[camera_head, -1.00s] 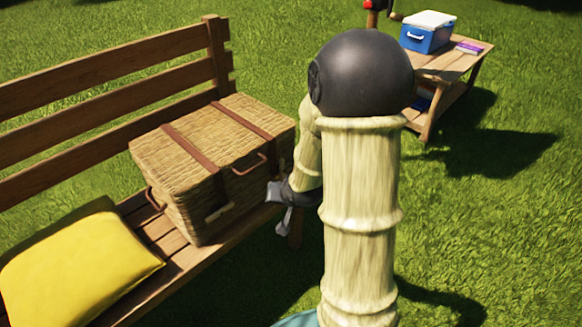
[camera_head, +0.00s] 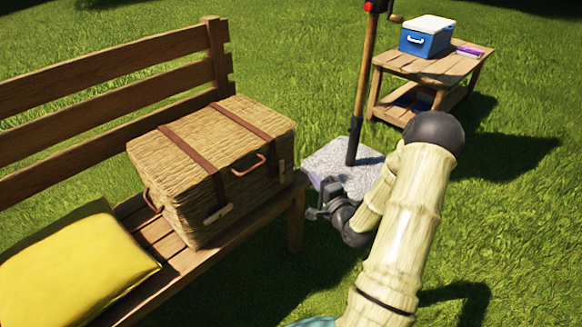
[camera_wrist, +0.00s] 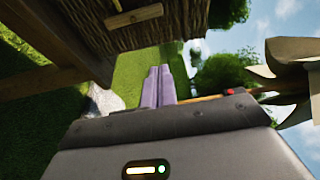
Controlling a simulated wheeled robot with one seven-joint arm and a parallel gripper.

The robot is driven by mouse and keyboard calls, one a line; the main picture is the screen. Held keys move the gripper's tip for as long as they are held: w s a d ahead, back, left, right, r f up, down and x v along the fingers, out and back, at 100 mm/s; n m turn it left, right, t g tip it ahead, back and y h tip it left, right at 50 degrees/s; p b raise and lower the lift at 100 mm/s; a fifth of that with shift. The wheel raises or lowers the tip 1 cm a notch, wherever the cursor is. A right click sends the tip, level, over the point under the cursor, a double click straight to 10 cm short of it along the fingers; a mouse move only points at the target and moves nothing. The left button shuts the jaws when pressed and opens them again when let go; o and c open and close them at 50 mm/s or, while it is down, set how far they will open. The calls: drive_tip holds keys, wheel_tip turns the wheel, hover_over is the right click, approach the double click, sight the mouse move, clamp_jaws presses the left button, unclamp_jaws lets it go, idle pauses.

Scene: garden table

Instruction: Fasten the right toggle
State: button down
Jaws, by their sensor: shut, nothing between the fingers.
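The wicker basket (camera_head: 205,165) sits closed on the bench, with two brown leather straps over its lid. The right toggle (camera_head: 281,171) is a small pale piece on the basket's front, near the end of the right strap. The left toggle (camera_head: 218,213) is a pale wooden bar below the left strap. My gripper (camera_head: 313,212) is shut and empty, to the right of the basket and apart from it. In the wrist view my closed fingers (camera_wrist: 159,84) point toward grass, and a wooden toggle bar (camera_wrist: 133,17) shows on the basket above; which toggle is unclear.
The wooden bench (camera_head: 175,268) carries a yellow cushion (camera_head: 75,260) left of the basket. A side table (camera_head: 440,68) holds a blue cooler (camera_head: 427,38). Open grass lies in front.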

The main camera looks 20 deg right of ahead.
sight(282, 172)
drive_tip(key=w+b, duration=0.3)
drive_tip(key=w, duration=0.7)
drive_tip(key=shift+w+f, duration=0.1)
drive_tip(key=shift+w, duration=0.05)
drive_tip(key=shift+s+a+b, duration=0.25)
drive_tip(key=shift+a+b, duration=0.15)
drive_tip(key=shift+a, duration=0.15)
drive_tip(key=shift+s+a+b, duration=0.25)
drive_tip(key=shift+a+b, duration=0.1)
drive_tip(key=shift+a, duration=0.2)
drive_tip(key=shift+s+a+b, duration=0.35)
drive_tip(key=shift+a, duration=0.5)
drive_tip(key=shift+d, duration=0.25)
